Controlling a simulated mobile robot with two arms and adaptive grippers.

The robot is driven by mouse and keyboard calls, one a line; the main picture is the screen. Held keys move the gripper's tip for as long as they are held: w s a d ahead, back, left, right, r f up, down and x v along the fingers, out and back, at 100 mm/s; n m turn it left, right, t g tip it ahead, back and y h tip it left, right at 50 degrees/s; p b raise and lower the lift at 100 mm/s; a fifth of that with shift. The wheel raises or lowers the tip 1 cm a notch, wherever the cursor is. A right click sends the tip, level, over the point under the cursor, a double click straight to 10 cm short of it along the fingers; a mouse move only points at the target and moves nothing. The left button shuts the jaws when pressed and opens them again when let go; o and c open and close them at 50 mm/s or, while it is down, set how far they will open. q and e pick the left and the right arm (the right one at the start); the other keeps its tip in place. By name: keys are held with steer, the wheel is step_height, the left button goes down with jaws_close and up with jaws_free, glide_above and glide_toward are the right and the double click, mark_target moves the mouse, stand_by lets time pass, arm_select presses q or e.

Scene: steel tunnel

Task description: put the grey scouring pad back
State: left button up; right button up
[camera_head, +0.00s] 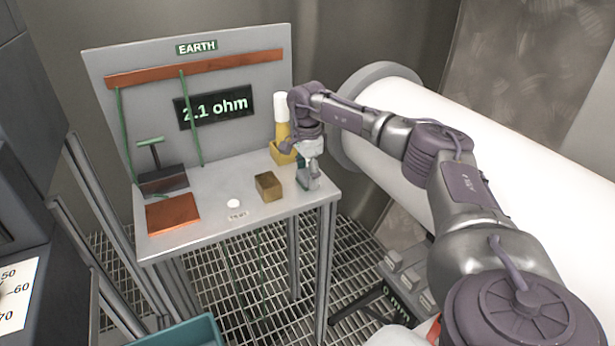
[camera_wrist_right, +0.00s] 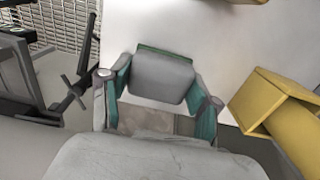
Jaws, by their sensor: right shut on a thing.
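My right gripper (camera_head: 309,168) is over the right end of the grey bench (camera_head: 215,176), pointing down. In the right wrist view the gripper (camera_wrist_right: 160,95) is shut on the grey scouring pad (camera_wrist_right: 162,78), with a finger on each side of it. The pad is a grey block with a dark green edge. In the head view the pad (camera_head: 308,184) shows only in part below the fingers, close to the bench top; I cannot tell whether it touches. My left gripper is not in view.
A brown block (camera_head: 269,187) stands left of my right gripper. A yellow holder (camera_head: 283,154) with a white-capped yellow bottle (camera_head: 281,122) is behind it. A copper plate (camera_head: 172,213) and a white knob (camera_head: 234,203) are further left. A large white pipe (camera_head: 440,140) runs along the right.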

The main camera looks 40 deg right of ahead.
mark_target(307, 173)
steer(key=shift+f, duration=0.15)
steer(key=o, duration=1)
step_height(307, 173, up, 12)
steer(key=shift+r, duration=0.15)
